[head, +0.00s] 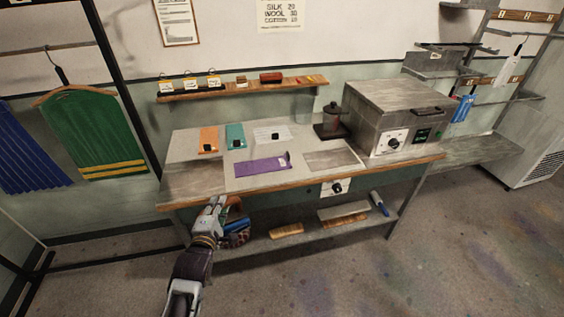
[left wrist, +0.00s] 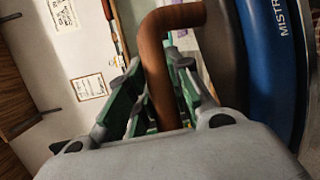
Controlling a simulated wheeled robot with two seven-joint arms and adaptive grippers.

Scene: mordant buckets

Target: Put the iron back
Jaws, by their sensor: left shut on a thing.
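The iron (head: 236,239) has a blue body and a brown handle. My left gripper (head: 218,207) is shut on its handle, at the left front of the worktable. In the left wrist view the curved brown handle (left wrist: 157,60) passes between the green-sided fingers. The iron's blue shell (left wrist: 272,60) with white lettering stands at the right of that view. The iron overlaps the left end of the lower shelf (head: 340,224) in the head view; I cannot tell whether it touches it. My right gripper is not in view.
A garment rack (head: 128,100) stands left. The floor in front is clear.

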